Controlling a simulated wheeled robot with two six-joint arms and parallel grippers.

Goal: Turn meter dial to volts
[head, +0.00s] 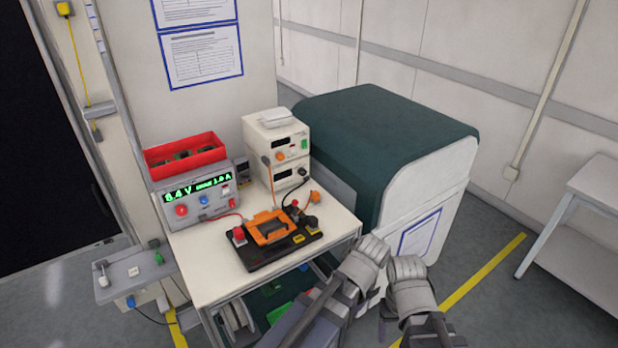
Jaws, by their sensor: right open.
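An orange-framed device (269,226) with a dark middle lies on a black board (262,255) on the trolley top. Cream instruments (280,150) are stacked behind, with an orange knob on the upper one. I cannot tell which of these is the meter, or where its dial points. My right gripper (388,262) is open and empty, in front of the trolley's right front corner, apart from every device.
The trolley top (205,271) has free room at its front left. A red bin (186,153) sits on the bench unit. Leads run between the devices. A dark green and white cabinet (385,130) stands right of the trolley, and a pale table (580,220) stands far right.

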